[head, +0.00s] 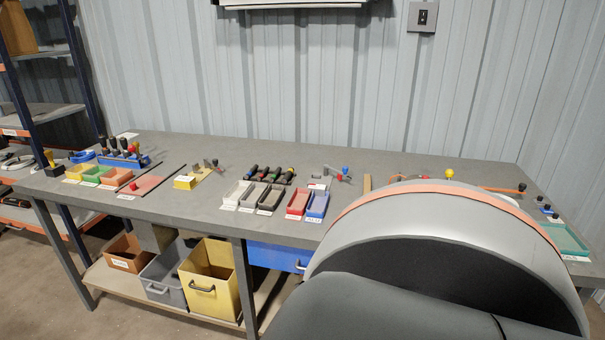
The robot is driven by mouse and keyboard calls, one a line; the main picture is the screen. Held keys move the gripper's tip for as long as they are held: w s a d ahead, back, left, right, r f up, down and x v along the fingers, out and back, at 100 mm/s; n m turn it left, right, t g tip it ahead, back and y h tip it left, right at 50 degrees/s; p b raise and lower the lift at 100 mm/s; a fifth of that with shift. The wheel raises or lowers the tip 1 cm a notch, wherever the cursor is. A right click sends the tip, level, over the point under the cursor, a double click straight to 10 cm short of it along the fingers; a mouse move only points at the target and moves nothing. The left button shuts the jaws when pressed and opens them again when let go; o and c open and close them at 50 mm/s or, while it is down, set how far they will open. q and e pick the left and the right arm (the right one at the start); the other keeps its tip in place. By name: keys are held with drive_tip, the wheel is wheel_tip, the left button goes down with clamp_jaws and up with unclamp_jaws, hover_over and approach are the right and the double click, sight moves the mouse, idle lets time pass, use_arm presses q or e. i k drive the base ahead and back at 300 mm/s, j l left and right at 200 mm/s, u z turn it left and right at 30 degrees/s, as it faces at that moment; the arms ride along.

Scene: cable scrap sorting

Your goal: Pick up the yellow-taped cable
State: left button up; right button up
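I cannot clearly make out a yellow-taped cable in the head view. Small cable-like pieces (408,178) lie at the right of the workbench, near a yellow ball-shaped item (449,173), but I cannot tell whether any bears yellow tape. A thin orange piece with a dark end (500,189) lies farther right. Dark coiled items (15,161) sit on the left shelf, too small to identify. Neither of my grippers is in view. A large grey curved form hides the right front of the bench.
The long grey workbench (190,208) carries small labelled trays, including red (297,204) and blue (317,204) ones, and several dark-handled tools (268,174). A yellow bin (208,280) and a grey bin (165,275) stand below. A metal rack stands left. Bare bench shows between the groups.

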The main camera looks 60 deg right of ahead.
sight(290, 171)
drive_tip(key=l+z, duration=0.15)
drive_tip(key=z, duration=1.35)
drive_tip(key=i+l, duration=0.2)
drive_tip(key=l, duration=0.15)
drive_tip(key=i+l+z, duration=0.15)
drive_tip(key=i+l, duration=0.1)
drive_tip(key=l, duration=0.05)
